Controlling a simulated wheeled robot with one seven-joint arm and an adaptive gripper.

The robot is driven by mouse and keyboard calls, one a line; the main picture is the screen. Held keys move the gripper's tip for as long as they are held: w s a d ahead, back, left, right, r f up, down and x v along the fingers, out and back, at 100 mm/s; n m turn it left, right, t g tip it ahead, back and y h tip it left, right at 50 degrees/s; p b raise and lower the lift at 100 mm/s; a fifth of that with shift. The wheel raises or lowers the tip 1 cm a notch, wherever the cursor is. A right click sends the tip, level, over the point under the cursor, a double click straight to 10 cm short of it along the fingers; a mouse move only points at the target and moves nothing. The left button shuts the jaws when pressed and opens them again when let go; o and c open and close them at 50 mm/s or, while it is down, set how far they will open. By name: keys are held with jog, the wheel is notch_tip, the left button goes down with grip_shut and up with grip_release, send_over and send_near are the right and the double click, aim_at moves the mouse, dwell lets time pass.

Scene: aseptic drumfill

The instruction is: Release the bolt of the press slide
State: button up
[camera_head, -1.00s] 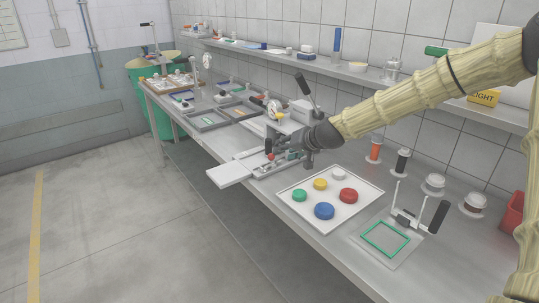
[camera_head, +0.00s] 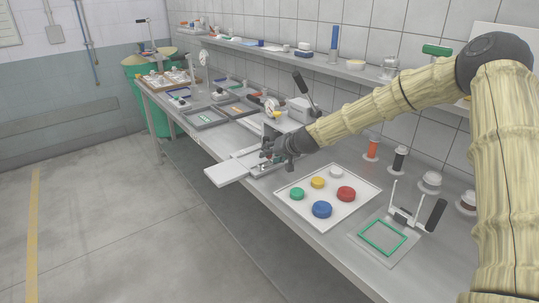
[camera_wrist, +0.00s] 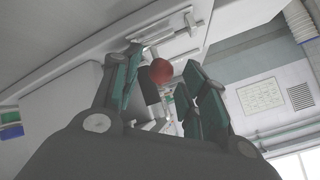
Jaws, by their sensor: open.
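The press slide (camera_head: 226,174) is a pale flat plate that reaches out over the bench's front edge. The bolt's red knob (camera_wrist: 161,71) shows in the wrist view between the two green-padded fingers of my gripper (camera_wrist: 163,92). The fingers stand apart, and I see a gap on the knob's left side; on the right the finger is close, and contact cannot be told. In the head view my gripper (camera_head: 270,154) is low over the slide's inner end and hides most of the bolt. The press (camera_head: 300,108) with its dark lever stands behind it.
A white tray (camera_head: 331,219) with several coloured round caps lies right of the slide. Beyond it is a frame with a green border (camera_head: 382,238) and a black-handled clamp. Jars stand along the wall. Grey trays (camera_head: 205,118) lie farther left. The floor in front is clear.

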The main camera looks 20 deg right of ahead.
jog(key=shift+f, duration=0.1)
grip_shut()
jog(key=shift+s+a, duration=0.3)
jog(key=shift+a, duration=0.55)
jog(key=shift+s+a, duration=0.3)
jog(key=shift+a, duration=0.5)
jog(key=shift+c, duration=1.8)
grip_release()
jog(key=shift+f, duration=0.1)
jog(key=o, duration=0.4)
jog(key=shift+a, duration=0.1)
jog(key=shift+c, duration=0.2)
jog(key=shift+d, duration=0.2)
jog(key=shift+s+d+r, duration=0.1)
jog(key=shift+s+r, duration=0.15)
jog(key=shift+r, duration=0.15)
jog(key=v, duration=1.1)
